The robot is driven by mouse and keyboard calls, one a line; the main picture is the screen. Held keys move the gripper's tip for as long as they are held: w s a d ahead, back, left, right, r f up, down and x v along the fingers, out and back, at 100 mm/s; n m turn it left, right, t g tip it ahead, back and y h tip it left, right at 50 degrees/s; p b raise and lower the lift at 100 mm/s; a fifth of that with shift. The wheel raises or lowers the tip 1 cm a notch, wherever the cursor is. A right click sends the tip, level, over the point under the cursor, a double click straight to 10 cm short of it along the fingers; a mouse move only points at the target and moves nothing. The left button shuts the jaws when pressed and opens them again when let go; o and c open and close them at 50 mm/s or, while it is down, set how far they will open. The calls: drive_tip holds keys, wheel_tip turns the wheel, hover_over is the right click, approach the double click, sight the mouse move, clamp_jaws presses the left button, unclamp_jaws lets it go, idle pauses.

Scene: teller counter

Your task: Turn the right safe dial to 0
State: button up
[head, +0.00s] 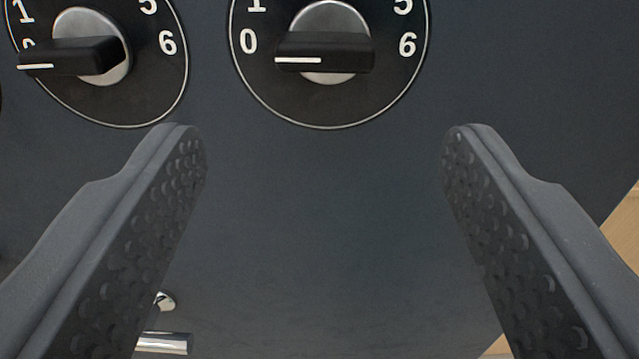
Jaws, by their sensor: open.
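The right safe dial (270,96) is a black disc with white numbers, cut off by the top edge of the head view. Its black bar knob (345,53) lies level, with the white pointer line on its left end, by the 0 and slightly below that number's middle. My gripper (324,150) is open and empty. Its two fingers are spread wide, with their tips lower in the picture than the dial and apart from the knob.
Another dial (150,92) is at the upper left, its white line also pointing left. The dark safe front (325,230) is bare between my fingers. A shiny metal part (163,342) shows at the lower left. A wooden surface (625,235) shows at the right edge.

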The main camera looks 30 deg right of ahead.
drive_tip(key=v, duration=0.6)
drive_tip(key=shift+s, duration=0.1)
drive_tip(key=w+a+r+t+y+b, duration=0.1)
drive_tip(key=w+a+r+y, duration=0.2)
drive_tip(key=r, duration=0.5)
drive_tip(key=w+a+r+y, duration=0.2)
drive_tip(key=w+r, duration=0.3)
drive_tip(key=r, duration=0.3)
wheel_tip(320, 180, up, 15)
drive_tip(key=s+a+n+y, duration=0.2)
drive_tip(key=a+y, duration=0.1)
drive_tip(key=y, duration=0.1)
drive_tip(key=s+r+n+y+b, duration=0.1)
drive_tip(key=s+r, duration=0.3)
drive_tip(key=r, duration=0.3)
drive_tip(key=s+r+n+y, duration=0.1)
drive_tip(key=s+r+n, duration=0.1)
drive_tip(key=s+r, duration=0.35)
drive_tip(key=s+d+r+h, duration=0.1)
drive_tip(key=s+d+r, duration=0.1)
drive_tip(key=s+r, duration=0.3)
drive_tip(key=s+d+r+n+g, duration=0.1)
drive_tip(key=s+d+r, duration=0.2)
drive_tip(key=s+r, duration=0.3)
drive_tip(key=s+b, duration=0.1)
drive_tip(key=s, duration=0.2)
drive_tip(key=shift+r+h, duration=0.3)
drive_tip(key=shift+h, duration=0.1)
